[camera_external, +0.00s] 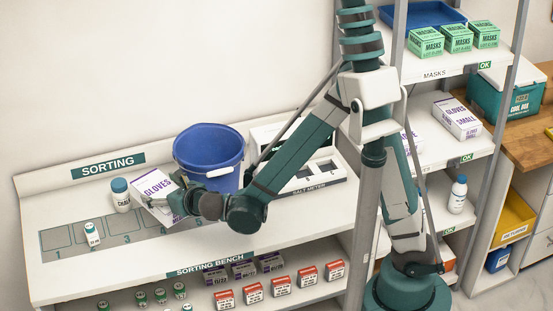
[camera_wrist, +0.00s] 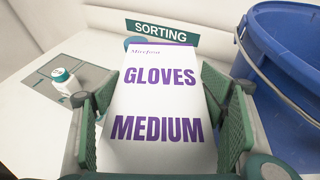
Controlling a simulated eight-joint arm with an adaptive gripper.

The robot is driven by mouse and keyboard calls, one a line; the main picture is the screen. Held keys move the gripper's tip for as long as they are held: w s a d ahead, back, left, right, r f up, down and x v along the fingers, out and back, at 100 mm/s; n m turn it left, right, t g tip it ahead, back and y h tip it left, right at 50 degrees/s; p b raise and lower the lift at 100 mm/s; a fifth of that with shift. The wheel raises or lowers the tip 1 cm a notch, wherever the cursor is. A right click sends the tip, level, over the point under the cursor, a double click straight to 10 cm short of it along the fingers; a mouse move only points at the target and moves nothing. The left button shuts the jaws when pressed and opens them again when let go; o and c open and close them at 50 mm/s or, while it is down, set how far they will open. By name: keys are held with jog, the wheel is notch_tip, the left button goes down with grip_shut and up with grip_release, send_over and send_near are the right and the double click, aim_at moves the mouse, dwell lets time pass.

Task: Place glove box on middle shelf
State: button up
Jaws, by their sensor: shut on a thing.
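A white glove box with purple lettering, "GLOVES MEDIUM" (camera_wrist: 155,105), stands between the two green fingers of my gripper (camera_wrist: 165,125). My gripper (camera_external: 180,196) is shut on this glove box (camera_external: 152,184) over the sorting bench, and the box looks tilted. I cannot tell whether the box touches the bench. The shelf rack at the right has a middle shelf (camera_external: 432,150), where another glove box, marked "SMALL" (camera_external: 457,119), sits towards the right. A further white box on that shelf is partly hidden behind my arm.
A blue bucket (camera_external: 209,160) stands close right of my gripper. A blue-capped bottle (camera_external: 120,194) stands just left of the held box. A small bottle (camera_external: 92,234) stands on the numbered mat. Mask boxes (camera_external: 457,38) fill part of the upper shelf. A rack post (camera_external: 364,220) stands near my arm.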

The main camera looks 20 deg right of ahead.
aim_at(156, 190)
jog(key=shift+a, duration=0.2)
jog(key=shift+a+r+n+y, duration=0.15)
jog(key=shift+a+n+y, duration=0.05)
jog(key=shift+n+y, duration=0.25)
jog(key=shift+a+r+n+g+y+p, duration=0.25)
jog(key=shift+r+n+g+y+p, duration=0.1)
jog(key=shift+y+p, duration=0.1)
jog(key=r+p, duration=0.1)
jog(key=r, duration=0.3)
jog(key=r+p, duration=0.1)
jog(key=r, duration=0.1)
jog(key=shift+w+a+r+p, duration=0.1)
jog(key=shift+w+r+p, duration=0.15)
jog(key=shift+w+p, duration=0.1)
jog(key=w+d+r+p, duration=0.1)
jog(key=d+r+p, duration=0.3)
jog(key=r, duration=0.8)
jog(key=w+d+r+n+g+y+p, duration=0.1)
jog(key=d+r+p, duration=0.3)
jog(key=r, duration=0.9)
jog(key=shift+w+d+n+y, duration=0.3)
jog(key=shift+w+d, duration=0.2)
jog(key=shift+d, duration=0.5)
jog(key=shift+f, duration=0.1)
notch_tip(156, 190, down, 5)
jog(key=b, duration=0.5)
